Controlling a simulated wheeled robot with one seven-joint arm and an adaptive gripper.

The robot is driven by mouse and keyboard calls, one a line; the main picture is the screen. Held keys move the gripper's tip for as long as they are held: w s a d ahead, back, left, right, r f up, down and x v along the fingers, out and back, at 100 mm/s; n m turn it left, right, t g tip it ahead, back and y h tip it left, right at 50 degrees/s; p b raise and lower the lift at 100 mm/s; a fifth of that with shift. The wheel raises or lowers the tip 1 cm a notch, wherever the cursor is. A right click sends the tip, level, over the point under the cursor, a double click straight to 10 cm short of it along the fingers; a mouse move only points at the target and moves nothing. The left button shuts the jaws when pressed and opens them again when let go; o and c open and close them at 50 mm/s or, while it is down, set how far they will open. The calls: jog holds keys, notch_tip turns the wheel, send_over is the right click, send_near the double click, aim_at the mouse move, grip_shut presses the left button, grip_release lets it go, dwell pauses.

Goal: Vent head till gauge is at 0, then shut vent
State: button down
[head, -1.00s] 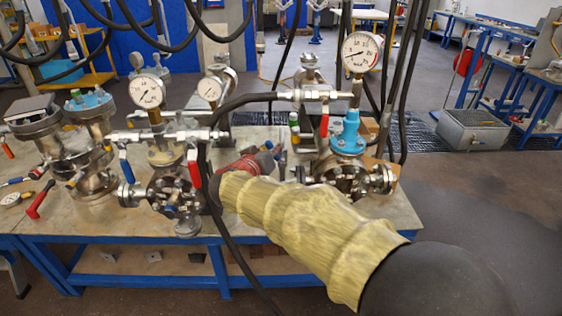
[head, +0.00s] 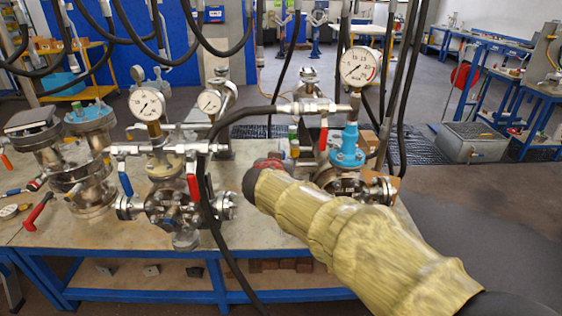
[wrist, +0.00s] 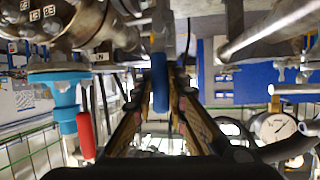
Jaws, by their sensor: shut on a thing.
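In the wrist view my gripper (wrist: 161,88) has its two fingers close together on a blue handle (wrist: 160,78). My sleeved arm hides the gripper and this handle in the head view. A large round gauge (head: 360,67) stands above a light blue fitting (head: 347,146) on the right vessel (head: 345,184). Two more gauges, a left one (head: 147,103) and a smaller one (head: 209,101), stand over the other vessels. The needle readings are too small to tell. A red handle (wrist: 86,135) hangs by the light blue fitting in the wrist view.
The vessels stand on a blue-framed bench (head: 110,240). A black hose (head: 240,113) loops across the fittings, and more hoses hang from above. A blue-handled lever (head: 125,179) and a red-handled lever (head: 193,187) hang on the middle assembly.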

jog(key=shift+f, duration=0.2)
jog(key=c, duration=1.7)
grip_release()
jog(key=shift+r, duration=0.1)
jog(key=shift+c, duration=0.2)
jog(key=v, duration=1.2)
